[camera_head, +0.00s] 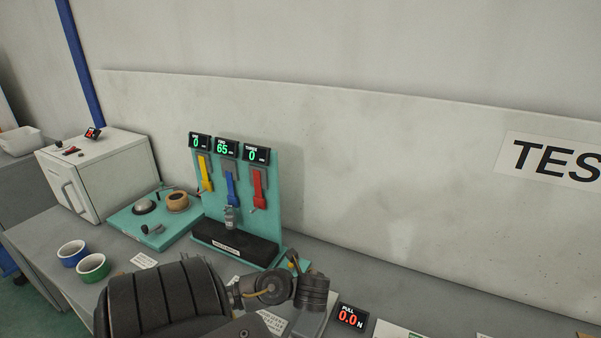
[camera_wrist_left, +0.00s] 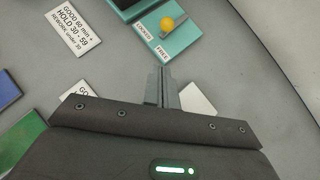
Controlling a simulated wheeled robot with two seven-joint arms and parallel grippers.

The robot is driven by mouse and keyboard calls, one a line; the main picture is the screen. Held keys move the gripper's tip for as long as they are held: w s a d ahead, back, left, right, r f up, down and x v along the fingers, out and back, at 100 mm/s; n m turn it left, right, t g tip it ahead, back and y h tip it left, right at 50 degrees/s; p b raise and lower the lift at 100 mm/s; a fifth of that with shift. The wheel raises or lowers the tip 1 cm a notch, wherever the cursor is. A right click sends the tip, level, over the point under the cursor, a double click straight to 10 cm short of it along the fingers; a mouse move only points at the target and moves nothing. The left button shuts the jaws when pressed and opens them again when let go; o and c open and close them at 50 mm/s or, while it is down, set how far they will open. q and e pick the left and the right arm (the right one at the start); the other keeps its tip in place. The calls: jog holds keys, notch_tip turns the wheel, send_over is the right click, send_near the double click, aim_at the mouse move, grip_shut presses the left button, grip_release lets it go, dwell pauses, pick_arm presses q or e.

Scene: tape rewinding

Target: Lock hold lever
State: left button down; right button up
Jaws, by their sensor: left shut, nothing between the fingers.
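The hold lever has a yellow ball knob (camera_wrist_left: 167,24) and stands on a small teal base (camera_wrist_left: 190,40). Labels LOCKED and FREE lie along the base's near edge in the left wrist view. I cannot tell which label the lever points at. The knob also shows small in the head view (camera_head: 293,264), just beyond my arm. My left gripper (camera_wrist_left: 161,70) is shut and empty, its tips just short of the base and apart from the knob. In the head view my arm hides its fingers. My right gripper is not in view.
A teal stand (camera_head: 266,218) with yellow, blue and red levers rises behind. A teal plate (camera_head: 127,219), a white box oven (camera_head: 113,174) and two cups (camera_head: 72,254) are to the left. A PULL display (camera_head: 350,315) stands right. A label card (camera_wrist_left: 74,31) lies left of the base.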

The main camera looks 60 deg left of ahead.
aim_at(292, 270)
pick_arm(q)
jog(key=a, duration=0.1)
jog(key=a+f, duration=0.1)
jog(key=w+a, duration=0.1)
jog(key=shift+w+a+f+p, duration=0.1)
jog(key=shift+a+f+p, duration=0.15)
jog(key=shift+a+p, duration=0.15)
jog(key=shift+w+a+f, duration=0.1)
jog(key=shift+w+a, duration=0.25)
jog(key=shift+a, duration=0.45)
